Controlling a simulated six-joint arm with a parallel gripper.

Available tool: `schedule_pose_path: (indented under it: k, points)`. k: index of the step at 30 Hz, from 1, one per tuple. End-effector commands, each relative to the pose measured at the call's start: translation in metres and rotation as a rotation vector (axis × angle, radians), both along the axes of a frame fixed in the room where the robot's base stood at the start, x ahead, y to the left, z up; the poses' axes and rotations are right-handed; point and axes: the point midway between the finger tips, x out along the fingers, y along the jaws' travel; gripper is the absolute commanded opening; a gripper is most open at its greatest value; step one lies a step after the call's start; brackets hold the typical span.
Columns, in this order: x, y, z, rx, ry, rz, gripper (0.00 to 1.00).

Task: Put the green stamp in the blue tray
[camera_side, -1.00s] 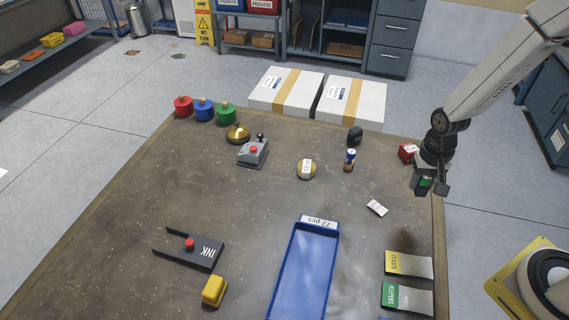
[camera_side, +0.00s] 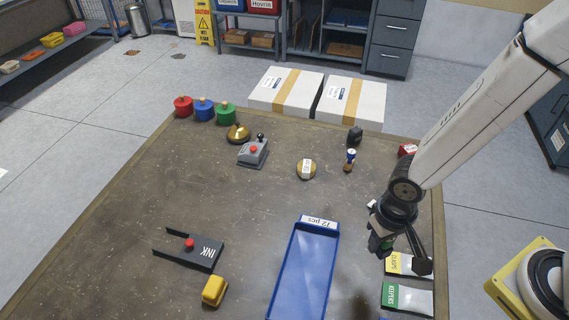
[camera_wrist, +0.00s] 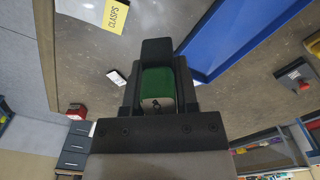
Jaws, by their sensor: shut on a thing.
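My gripper (camera_side: 400,250) is above the right side of the table, to the right of the blue tray. It is shut on the green stamp (camera_wrist: 158,84), which shows between the fingers in the wrist view. In the side view the stamp is mostly hidden by the gripper. The blue tray (camera_side: 329,252) lies at the front middle of the table with a "12 pcs" label at its far end. Its edge also shows at the upper right of the wrist view (camera_wrist: 210,50).
Yellow (camera_side: 397,262) and green (camera_side: 407,298) cards lie right of the tray. A yellow block (camera_side: 214,291) and a dark INK holder (camera_side: 203,255) are to its left. The left table area is clear.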

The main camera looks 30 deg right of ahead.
Motion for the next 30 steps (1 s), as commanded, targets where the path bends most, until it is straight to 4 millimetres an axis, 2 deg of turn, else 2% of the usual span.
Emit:
schedule_pose_path:
  k: [6, 13, 23, 30]
  points:
    - [-0.026, 0.025, 0.001, 0.0, 0.0, 0.084, 0.0]
    - [-0.038, 0.034, 0.001, 0.0, 0.0, 0.121, 0.0]
    - [-0.036, 0.037, 0.0, 0.0, 0.0, 0.123, 0.0]
    - [-0.016, 0.048, -0.011, 0.0, 0.0, 0.122, 0.0]
